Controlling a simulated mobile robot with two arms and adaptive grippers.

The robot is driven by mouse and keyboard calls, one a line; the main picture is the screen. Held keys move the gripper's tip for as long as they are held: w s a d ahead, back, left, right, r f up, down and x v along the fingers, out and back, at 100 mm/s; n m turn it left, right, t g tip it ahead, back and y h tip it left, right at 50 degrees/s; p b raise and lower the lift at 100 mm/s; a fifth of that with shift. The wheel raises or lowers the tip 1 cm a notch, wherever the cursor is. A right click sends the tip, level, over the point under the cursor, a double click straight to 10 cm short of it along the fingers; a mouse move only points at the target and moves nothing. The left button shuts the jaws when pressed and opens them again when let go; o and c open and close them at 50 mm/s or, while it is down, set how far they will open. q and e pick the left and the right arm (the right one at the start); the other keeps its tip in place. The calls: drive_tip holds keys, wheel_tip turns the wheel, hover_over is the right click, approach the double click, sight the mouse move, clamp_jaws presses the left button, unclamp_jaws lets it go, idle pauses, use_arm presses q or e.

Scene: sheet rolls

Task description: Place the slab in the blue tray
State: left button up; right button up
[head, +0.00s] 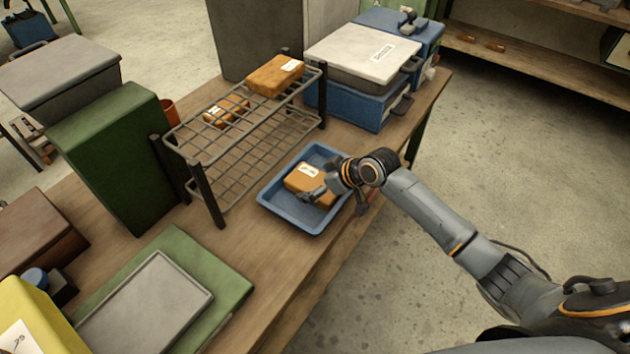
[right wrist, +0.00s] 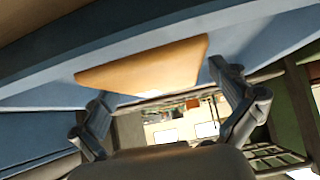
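An orange-brown slab (head: 304,180) with a white label lies in the blue tray (head: 275,207) on the bench. My right gripper (head: 320,184) is at the tray, over the right side of the slab and partly covering it. In the right wrist view the two fingers (right wrist: 158,84) stand wide apart. The slab (right wrist: 145,65) shows just beyond the fingertips, with blue tray surfaces (right wrist: 60,68) around it. I see no finger closed on the slab. My left gripper is not in view.
A blue machine with a grey lid (head: 362,55) is behind. A green box (head: 120,155) and grey plate (head: 148,310) are left.

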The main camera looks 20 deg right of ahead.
drive_tip(key=shift+r, duration=0.1)
drive_tip(key=shift+d+r, duration=0.1)
drive_tip(key=shift+r, duration=0.05)
drive_tip(key=v, duration=1.1)
drive_tip(key=shift+s+r, duration=0.25)
drive_tip(key=shift+s, duration=0.05)
